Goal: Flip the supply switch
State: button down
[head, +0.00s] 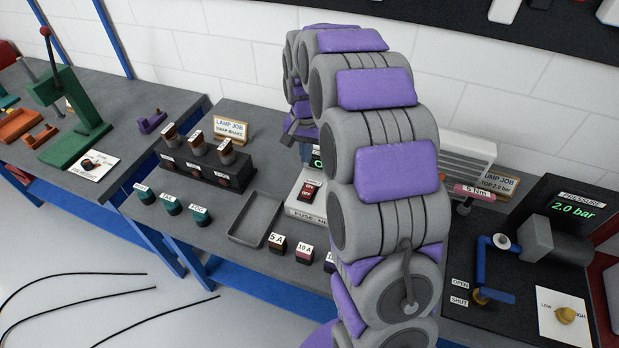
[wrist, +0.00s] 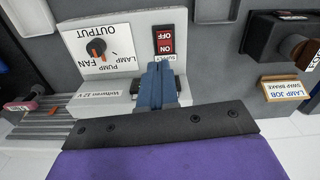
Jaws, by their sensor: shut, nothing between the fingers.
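The supply switch (wrist: 166,41) is a red rocker in a dark frame, marked ON and OFF, with a supply label beside it. It is on the pale power unit (wrist: 120,18) and also shows in the head view (head: 308,191). I cannot tell which half is pressed in. My gripper (wrist: 161,66) is shut and empty, its blue fingers just below the switch in the wrist view. I cannot tell whether the tips touch the panel. In the head view my arm hides part of the unit.
An output knob (wrist: 96,47) is beside the switch. A pressure display (head: 574,212) and a blue-handled valve (head: 481,262) are to the right.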

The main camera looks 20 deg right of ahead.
aim_at(310, 186)
jog(key=shift+m, duration=0.5)
jog(key=w+d, duration=0.1)
jog(key=w+f, duration=0.1)
jog(key=w+d+f, duration=0.1)
jog(key=shift+w+d, duration=0.3)
jog(key=shift+w, duration=0.05)
notch_tip(310, 186, down, 14)
jog(key=shift+r+b, duration=0.1)
jog(key=shift+b, duration=0.4)
jog(key=shift+f, duration=0.2)
jog(key=shift+w, duration=0.1)
jog(key=shift+s+a+r, duration=0.25)
jog(key=shift+s+a, duration=0.25)
jog(key=shift+s, duration=0.1)
